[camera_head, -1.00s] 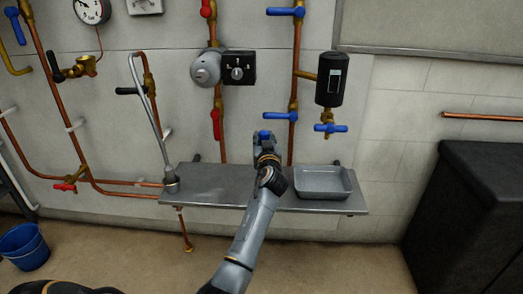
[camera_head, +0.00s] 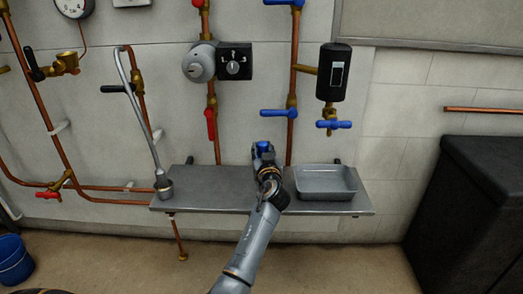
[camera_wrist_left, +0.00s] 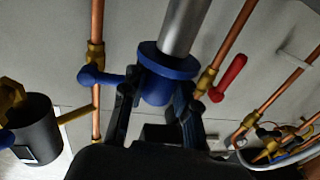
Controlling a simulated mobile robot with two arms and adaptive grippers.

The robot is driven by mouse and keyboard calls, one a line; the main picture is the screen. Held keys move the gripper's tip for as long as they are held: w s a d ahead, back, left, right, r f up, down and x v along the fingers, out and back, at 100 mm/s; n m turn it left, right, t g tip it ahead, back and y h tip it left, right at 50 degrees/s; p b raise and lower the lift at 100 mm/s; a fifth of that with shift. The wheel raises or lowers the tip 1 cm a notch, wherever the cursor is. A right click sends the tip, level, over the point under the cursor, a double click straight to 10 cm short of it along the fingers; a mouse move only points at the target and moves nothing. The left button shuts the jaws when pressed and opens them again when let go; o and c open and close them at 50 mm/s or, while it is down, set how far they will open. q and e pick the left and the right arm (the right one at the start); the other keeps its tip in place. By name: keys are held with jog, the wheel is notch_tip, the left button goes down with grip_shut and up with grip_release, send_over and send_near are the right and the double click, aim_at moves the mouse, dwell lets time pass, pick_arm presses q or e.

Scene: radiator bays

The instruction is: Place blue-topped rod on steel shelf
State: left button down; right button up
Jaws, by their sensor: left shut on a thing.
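The blue-topped rod is held in my left gripper (camera_head: 263,156). In the head view only its blue top (camera_head: 264,147) shows, above the middle of the steel shelf (camera_head: 215,187). In the left wrist view, the gripper (camera_wrist_left: 160,105) is shut around the blue top (camera_wrist_left: 160,88), below its wide collar. The silver shaft (camera_wrist_left: 183,27) runs from it to the top of that picture. In the head view the shaft's lower end is hidden, so I cannot tell whether it touches the shelf. My right gripper is not in view.
A grey tray (camera_head: 326,182) fills the shelf's right part. A tall silver rod with a cup-like foot (camera_head: 163,184) stands at the left end. Copper pipes and valves, including a blue handle (camera_head: 279,113), line the wall behind. The shelf left of my gripper is bare.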

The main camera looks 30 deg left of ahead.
pick_arm(q)
jog(key=shift+a+f, duration=0.1)
jog(key=shift+a, duration=0.05)
jog(key=c, duration=1)
grip_release()
